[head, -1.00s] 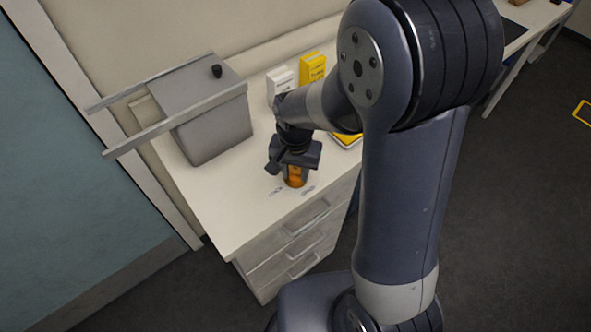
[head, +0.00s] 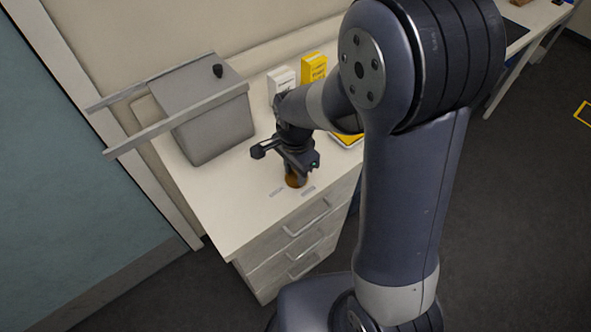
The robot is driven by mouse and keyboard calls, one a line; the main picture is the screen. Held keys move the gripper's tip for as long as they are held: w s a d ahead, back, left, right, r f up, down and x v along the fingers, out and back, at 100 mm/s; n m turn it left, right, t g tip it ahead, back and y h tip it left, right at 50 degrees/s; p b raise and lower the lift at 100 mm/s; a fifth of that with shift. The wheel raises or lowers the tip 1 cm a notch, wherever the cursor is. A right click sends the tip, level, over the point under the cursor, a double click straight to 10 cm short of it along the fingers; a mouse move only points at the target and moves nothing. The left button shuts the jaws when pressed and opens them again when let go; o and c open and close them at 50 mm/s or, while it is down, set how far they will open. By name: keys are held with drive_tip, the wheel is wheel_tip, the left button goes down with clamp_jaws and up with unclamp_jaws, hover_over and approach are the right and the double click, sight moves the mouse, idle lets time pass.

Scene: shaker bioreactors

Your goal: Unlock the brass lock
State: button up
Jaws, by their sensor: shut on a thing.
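The brass lock (head: 294,182) is a small orange-brown round piece on the white top of the drawer cabinet, near its front edge. My gripper (head: 298,172) points down over it and is shut on it. The gripper and wrist cover its top, so the fingertips' hold and any key or dial are hidden.
A grey box (head: 212,130) with two long rails stands to the left on the cabinet top (head: 222,205). A white box (head: 282,80) and a yellow box (head: 313,68) stand behind my wrist. Drawers (head: 305,240) are below. The front left of the top is clear.

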drive_tip(key=shift+s+f+m, duration=0.15)
drive_tip(key=shift+f+m, duration=0.05)
drive_tip(key=shift+m, duration=0.6)
drive_tip(key=o, duration=1.1)
drive_tip(key=shift+r, duration=0.1)
drive_tip(key=shift+r, duration=0.15)
drive_tip(key=shift+w+r, duration=0.2)
drive_tip(key=shift+r, duration=0.1)
wheel_tip(320, 180, up, 10)
drive_tip(key=shift+s, duration=0.1)
